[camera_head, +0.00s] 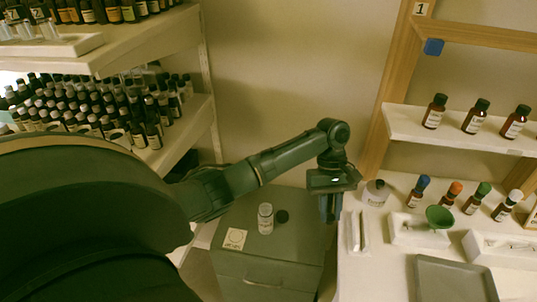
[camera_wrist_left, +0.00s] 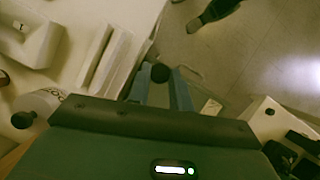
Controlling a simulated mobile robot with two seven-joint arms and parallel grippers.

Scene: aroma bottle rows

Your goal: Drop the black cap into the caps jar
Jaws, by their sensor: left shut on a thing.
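My left gripper (camera_head: 330,207) points down in the gap between the low cabinet and the right counter. In the left wrist view its fingers (camera_wrist_left: 160,85) are shut on a small round black cap (camera_wrist_left: 160,72). A small clear jar with a pale label (camera_head: 265,218) stands upright on the cabinet, left of the gripper and apart from it. I take it as the caps jar, but its label is too small to read. A dark round lid (camera_head: 282,215) lies next to it. My right gripper is not seen.
The low cabinet (camera_head: 262,270) also carries a square card (camera_head: 235,239).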

